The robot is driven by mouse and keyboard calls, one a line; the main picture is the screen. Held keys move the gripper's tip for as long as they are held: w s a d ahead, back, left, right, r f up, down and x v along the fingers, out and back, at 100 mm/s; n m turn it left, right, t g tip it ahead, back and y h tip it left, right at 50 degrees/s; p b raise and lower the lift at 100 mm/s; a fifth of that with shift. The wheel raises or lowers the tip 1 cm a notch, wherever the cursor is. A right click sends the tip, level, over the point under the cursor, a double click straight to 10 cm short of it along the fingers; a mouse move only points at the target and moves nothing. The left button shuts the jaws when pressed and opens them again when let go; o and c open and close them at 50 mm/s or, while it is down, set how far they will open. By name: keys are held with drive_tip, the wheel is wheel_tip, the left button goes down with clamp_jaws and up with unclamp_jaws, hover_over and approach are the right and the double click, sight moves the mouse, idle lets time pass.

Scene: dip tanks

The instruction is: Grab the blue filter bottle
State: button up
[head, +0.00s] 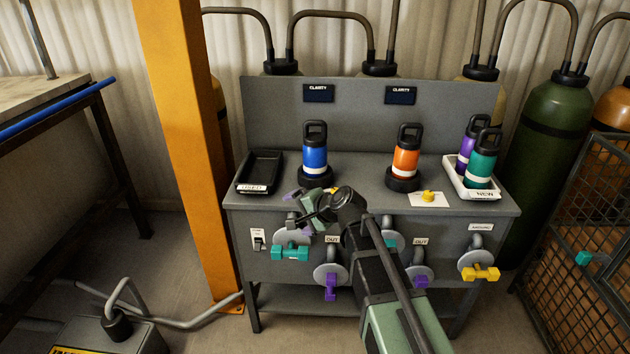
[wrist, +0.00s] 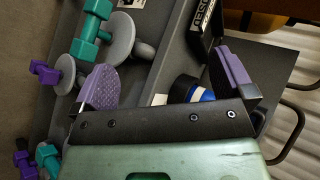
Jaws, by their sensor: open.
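The blue filter bottle (head: 314,158) has a black cap with a loop handle and stands upright in a round black base on the grey bench, left of centre. My gripper (head: 297,211) is in front of the bench's front edge, below and slightly left of the bottle. It is open and empty, with its purple fingers apart. In the wrist view my gripper's two fingers (wrist: 163,68) are spread. A blue and black piece, seemingly the bottle (wrist: 207,95), shows behind the gripper body near the right finger, mostly hidden.
A black USED tray (head: 260,172) lies left of the bottle. An orange bottle (head: 406,160) stands to the right, then a white tray (head: 459,184) with purple and teal bottles. Valve handles (head: 290,252) stick out of the bench front. An orange post (head: 185,130) stands at left.

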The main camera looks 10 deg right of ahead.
drive_tip(key=w+r+m+t+b, duration=0.1)
drive_tip(key=w+r+m+t, duration=0.1)
drive_tip(key=w+m+t, duration=0.45)
drive_tip(key=m+t+h, duration=0.4)
drive_tip(key=m+h, duration=0.2)
drive_tip(key=m, duration=1.4)
approach(318, 148)
drive_tip(key=w, duration=0.5)
drive_tip(key=w+a, duration=0.1)
drive_tip(key=w, duration=0.7)
drive_tip(key=shift+a+p, duration=0.25)
drive_tip(key=shift+p, duration=0.1)
drive_tip(key=shift+n, duration=0.25)
drive_tip(key=c, duration=1.5)
drive_tip(key=shift+c, duration=0.2)
drive_tip(key=shift+r, duration=0.15)
